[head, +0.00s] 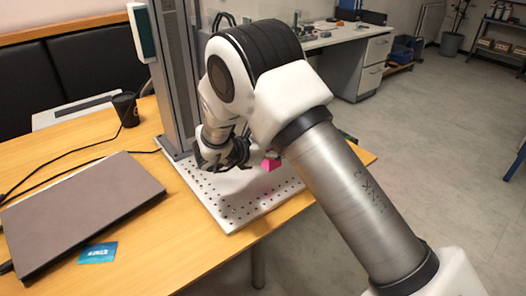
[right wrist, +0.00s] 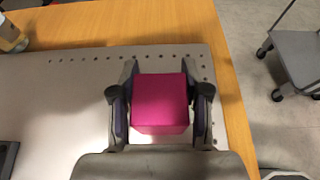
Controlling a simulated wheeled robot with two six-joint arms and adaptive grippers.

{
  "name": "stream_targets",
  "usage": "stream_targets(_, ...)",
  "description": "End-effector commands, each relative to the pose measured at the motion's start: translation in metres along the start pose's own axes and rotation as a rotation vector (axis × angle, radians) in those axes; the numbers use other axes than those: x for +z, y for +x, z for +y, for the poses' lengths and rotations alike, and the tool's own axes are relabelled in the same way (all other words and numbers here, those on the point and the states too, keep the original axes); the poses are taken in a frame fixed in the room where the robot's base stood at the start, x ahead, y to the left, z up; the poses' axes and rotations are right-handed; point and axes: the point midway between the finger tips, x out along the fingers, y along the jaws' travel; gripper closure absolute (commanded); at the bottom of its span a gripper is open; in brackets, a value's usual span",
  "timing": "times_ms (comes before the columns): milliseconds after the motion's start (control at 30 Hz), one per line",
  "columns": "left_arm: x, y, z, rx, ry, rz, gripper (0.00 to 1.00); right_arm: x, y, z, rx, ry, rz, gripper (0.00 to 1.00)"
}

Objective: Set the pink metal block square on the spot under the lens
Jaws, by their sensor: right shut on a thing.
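The pink metal block (head: 270,164) is over the right part of the perforated base plate (head: 232,214) of the laser marker. My right gripper (right wrist: 160,94) is shut on the block (right wrist: 160,108), with one finger on each side of it. The block looks to be held a little above the plate, square between the fingers. The marker's grey column (head: 176,75) stands at the back of the plate. The lens and the spot under it are not visible; my right arm covers much of that area. My left gripper is not in view.
A closed laptop (head: 80,210), a blue packet (head: 98,253) and a black cup (head: 126,108) with cables are on the wooden table to the left. The table's right edge is close beside the plate. In the right wrist view, a grey cart (right wrist: 300,60) stands beyond it.

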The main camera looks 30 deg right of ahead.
Motion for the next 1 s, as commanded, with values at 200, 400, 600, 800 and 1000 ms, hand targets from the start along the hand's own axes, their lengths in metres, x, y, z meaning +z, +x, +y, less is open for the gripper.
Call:
stream_targets(200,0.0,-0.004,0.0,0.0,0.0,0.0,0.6,-0.004,0.002,0.047,0.001,0.002,0.0,1.0)
stream_targets(400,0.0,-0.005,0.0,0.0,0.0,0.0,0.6,-0.021,0.009,0.053,-0.001,-0.004,0.0,1.0)
stream_targets(600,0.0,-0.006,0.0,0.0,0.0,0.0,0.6,-0.037,0.015,0.053,0.001,0.001,-0.001,1.0)
stream_targets(800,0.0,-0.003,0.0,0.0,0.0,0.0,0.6,-0.039,0.016,0.053,0.001,0.0,-0.001,1.0)
stream_targets(1000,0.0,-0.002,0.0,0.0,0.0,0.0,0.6,-0.04,0.016,0.052,0.0,0.0,0.0,0.29)
